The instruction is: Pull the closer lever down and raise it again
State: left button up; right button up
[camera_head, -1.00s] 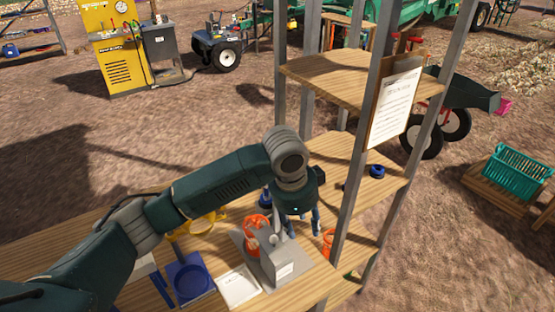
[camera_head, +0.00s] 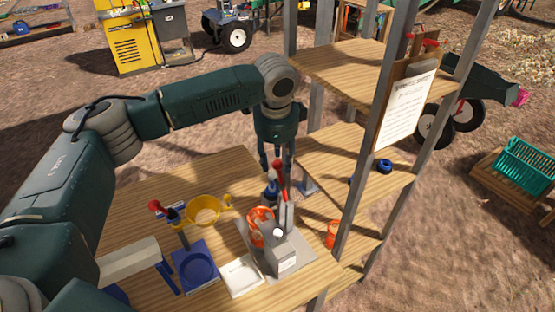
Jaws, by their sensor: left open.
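A grey metal device (camera_head: 287,255) stands on the wooden table near its right end. A lever with a red grip (camera_head: 281,181) rises upright just behind this device. My left gripper (camera_head: 276,160) points down with its fingers apart. In the picture, the red grip's top shows between and just below the fingertips; I cannot tell whether they touch. I cannot tell for certain which lever is the closer one. My right gripper is out of view.
A wooden shelf rack (camera_head: 345,62) with metal posts stands right beside my left gripper. Bare table (camera_head: 205,178) lies behind the bowl.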

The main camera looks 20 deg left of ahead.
pick_arm(q)
jog(key=shift+w+f, duration=0.25)
jog(key=shift+f, duration=1)
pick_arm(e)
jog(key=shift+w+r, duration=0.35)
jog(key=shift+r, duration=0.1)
pick_arm(q)
grip_shut()
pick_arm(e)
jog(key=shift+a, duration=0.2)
pick_arm(q)
jog(key=shift+s+a+f, duration=0.15)
jog(key=shift+s+a, duration=0.15)
jog(key=shift+s, duration=0.05)
jog(key=s+a+f+t+h+b, duration=0.4)
jog(key=s+a+t+b, duration=0.1)
jog(key=s+b, duration=0.1)
jog(key=shift+s+a+f+n+t, duration=0.15)
jog(key=shift+s+f+n+t, duration=0.15)
jog(key=shift+s+f, duration=0.1)
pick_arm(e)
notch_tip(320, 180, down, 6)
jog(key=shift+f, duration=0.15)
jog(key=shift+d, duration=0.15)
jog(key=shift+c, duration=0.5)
